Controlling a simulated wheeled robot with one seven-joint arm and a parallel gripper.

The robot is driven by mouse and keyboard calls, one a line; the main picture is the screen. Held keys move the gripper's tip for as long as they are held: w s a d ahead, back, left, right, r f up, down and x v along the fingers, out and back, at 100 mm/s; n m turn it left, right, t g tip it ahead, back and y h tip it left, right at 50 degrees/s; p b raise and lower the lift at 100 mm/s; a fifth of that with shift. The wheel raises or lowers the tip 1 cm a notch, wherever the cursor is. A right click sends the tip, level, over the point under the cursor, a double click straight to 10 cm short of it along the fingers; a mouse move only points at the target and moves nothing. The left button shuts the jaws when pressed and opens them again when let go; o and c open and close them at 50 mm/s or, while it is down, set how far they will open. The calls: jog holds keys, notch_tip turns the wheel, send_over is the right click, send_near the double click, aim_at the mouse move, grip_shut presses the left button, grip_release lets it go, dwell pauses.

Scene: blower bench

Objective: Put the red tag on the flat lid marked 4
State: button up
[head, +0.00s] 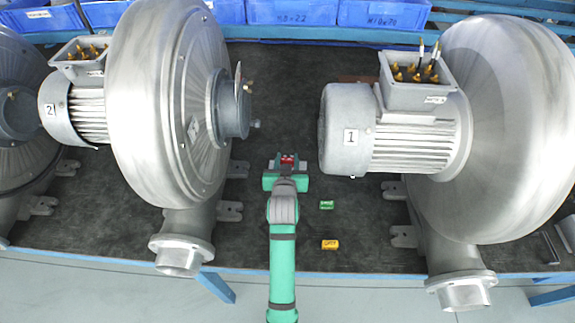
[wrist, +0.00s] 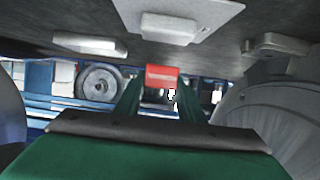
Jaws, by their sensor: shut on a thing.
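My gripper (head: 287,163) is over the dark bench mat between two blowers. It is shut on the red tag (head: 287,159), whose face shows between the fingers. In the wrist view the red tag (wrist: 161,76) stands out between the two green fingertips. A flat lid marked 4 cannot be made out in either view. The labels I can read are 1, on the right motor (head: 400,135), and 2, on the left motor (head: 75,112).
A green tag (head: 326,205) and a yellow tag (head: 330,244) lie on the mat (head: 280,95) right of my arm. The left blower housing (head: 160,100) and right blower housing (head: 520,130) flank the gripper. Blue bins (head: 291,12) line the back. Mat beyond the gripper is clear.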

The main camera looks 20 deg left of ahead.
jog(key=shift+w+f, duration=0.25)
jog(key=shift+f, duration=1.55)
jog(key=shift+f, duration=0.1)
jog(key=o, duration=1)
